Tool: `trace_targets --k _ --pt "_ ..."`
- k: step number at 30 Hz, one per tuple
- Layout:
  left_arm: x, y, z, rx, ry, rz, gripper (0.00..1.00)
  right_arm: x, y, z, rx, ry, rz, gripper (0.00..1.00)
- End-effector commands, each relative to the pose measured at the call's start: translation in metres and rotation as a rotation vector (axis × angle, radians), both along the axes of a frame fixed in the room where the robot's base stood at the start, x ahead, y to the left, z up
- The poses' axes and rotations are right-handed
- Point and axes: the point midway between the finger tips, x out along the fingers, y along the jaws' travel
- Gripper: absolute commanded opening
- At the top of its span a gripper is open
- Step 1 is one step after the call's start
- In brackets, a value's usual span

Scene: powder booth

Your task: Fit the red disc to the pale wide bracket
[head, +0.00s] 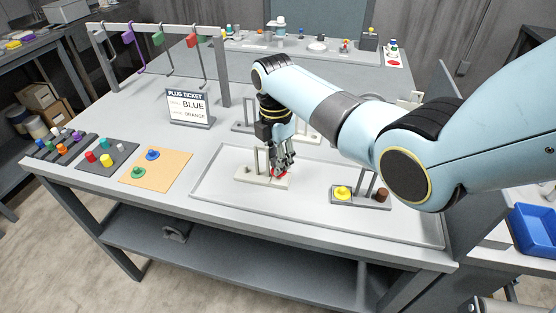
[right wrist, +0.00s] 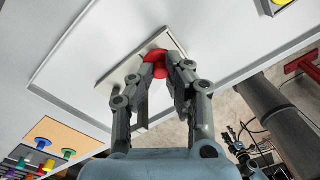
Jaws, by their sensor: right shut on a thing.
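The red disc (head: 282,175) is small and partly hidden by the fingers in the head view. It shows more clearly in the right wrist view (right wrist: 157,70). My right gripper (head: 282,166) is shut on it, with the fingertips on both sides. The pale wide bracket (head: 250,179) lies on the light tray area of the bench, and the disc is at its right end. In the right wrist view the disc overlaps the end of the bracket (right wrist: 125,68). I cannot tell whether the disc is seated in it or just above. My left gripper is not in view.
A grey bracket (head: 345,202) with a yellow disc (head: 343,192) stands to the right. Another bracket is behind my arm. An orange mat (head: 165,178) with a blue plug (head: 153,154), a ticket sign (head: 189,107) and a hook rack (head: 222,80) are left. The front tray area is clear.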

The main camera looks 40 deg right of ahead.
Motion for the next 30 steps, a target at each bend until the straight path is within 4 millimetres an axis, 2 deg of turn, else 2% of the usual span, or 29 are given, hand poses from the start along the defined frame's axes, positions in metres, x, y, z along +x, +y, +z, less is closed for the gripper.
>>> trace_targets --k 1,3,8,30 --pt "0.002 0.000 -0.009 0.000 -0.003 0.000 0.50 0.000 0.000 -0.009 0.000 0.000 0.000 0.00" --pt "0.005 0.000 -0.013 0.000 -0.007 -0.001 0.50 0.000 0.000 -0.012 0.000 0.001 0.000 0.00" --pt "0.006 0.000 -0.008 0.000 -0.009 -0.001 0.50 0.000 0.000 -0.007 0.000 0.000 0.000 0.00" --pt "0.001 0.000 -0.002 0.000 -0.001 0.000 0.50 -0.004 -0.001 -0.011 0.000 0.000 0.000 0.00"
